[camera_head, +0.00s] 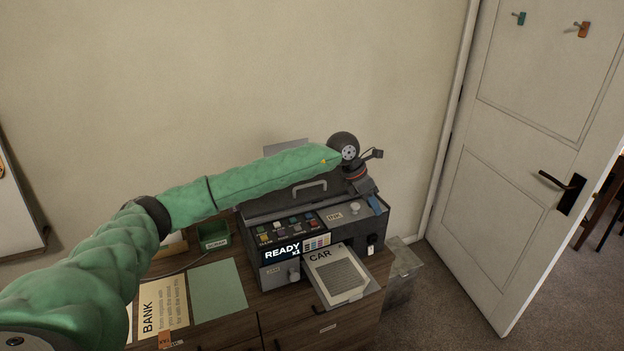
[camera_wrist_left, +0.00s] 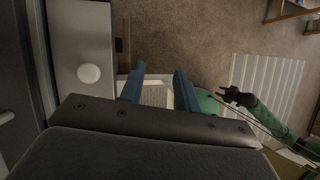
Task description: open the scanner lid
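The scanner (camera_head: 331,232) is a dark machine on the wooden cabinet, with a lit READY display and a row of buttons. Its dark lid (camera_head: 285,199) carries a pale bar handle (camera_head: 309,186). My left arm crosses in front of the lid's upper part, so I cannot tell how far it is raised. My left gripper (camera_head: 375,205) is over the machine's right side, right of the handle. In the left wrist view its two blue fingers (camera_wrist_left: 158,88) stand apart with nothing between them. My right gripper (camera_wrist_left: 236,97) shows small and dark in that view; its opening is unclear.
A front tray (camera_head: 342,278) holds a sheet marked CAR. A white knob (camera_head: 356,208) sits on the scanner near my left gripper. A BANK sheet (camera_head: 163,303), green sheet (camera_head: 217,290) and green box (camera_head: 215,237) lie left. The door (camera_head: 520,180) stands at right.

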